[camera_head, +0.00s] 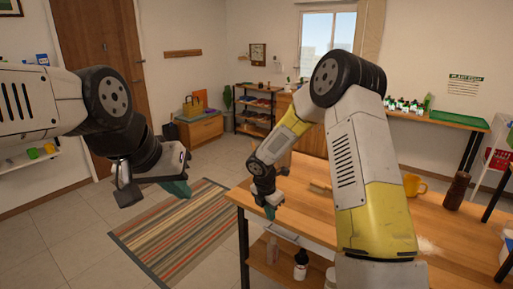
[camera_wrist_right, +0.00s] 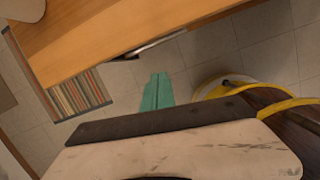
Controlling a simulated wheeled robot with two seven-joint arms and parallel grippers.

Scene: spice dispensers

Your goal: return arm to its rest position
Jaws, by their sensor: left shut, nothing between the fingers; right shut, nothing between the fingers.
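My right arm reaches forward from the right over the wooden table (camera_head: 400,232) in the head view. Its elbow is raised, and its gripper (camera_head: 270,210) points down near the table's left edge. The green fingertips are together and empty; they also show in the right wrist view (camera_wrist_right: 157,92), with floor behind them and the table edge above. My left gripper (camera_head: 182,188) hangs in the air at the left, above the floor near the striped rug, shut and empty. My right forearm hides part of the table.
A dark-labelled bottle (camera_head: 301,264) stands on the lower shelf. The striped rug (camera_head: 178,235) lies on open floor at the left.

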